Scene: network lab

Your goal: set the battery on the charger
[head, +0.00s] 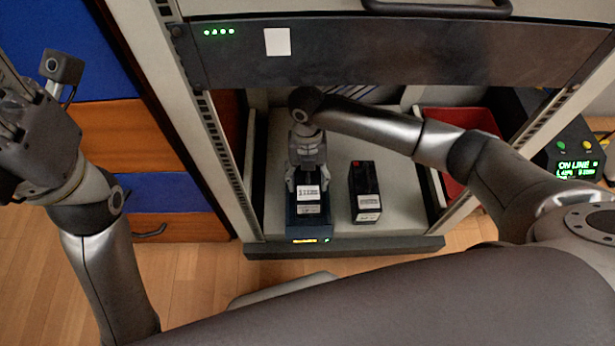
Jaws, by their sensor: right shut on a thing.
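My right gripper (306,184) reaches down into the rack and is shut on a dark battery (309,209) with a white label. The battery is upright, in or just over the black charger (296,229), whose front shows a small lit yellow display and a green light. I cannot tell whether it rests fully on the charger. A second black battery (366,176) with white labels and a red mark stands on the shelf to the right of the charger. My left gripper (12,110) is at the left edge, partly cut off, away from the rack.
The pull-out shelf (395,185) has light bare space around the batteries. A dark rack unit (400,52) with green lights hangs above my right gripper. Rack posts (215,125) stand at the sides. A red bin (470,122) and a device with a green display (577,168) are at the right.

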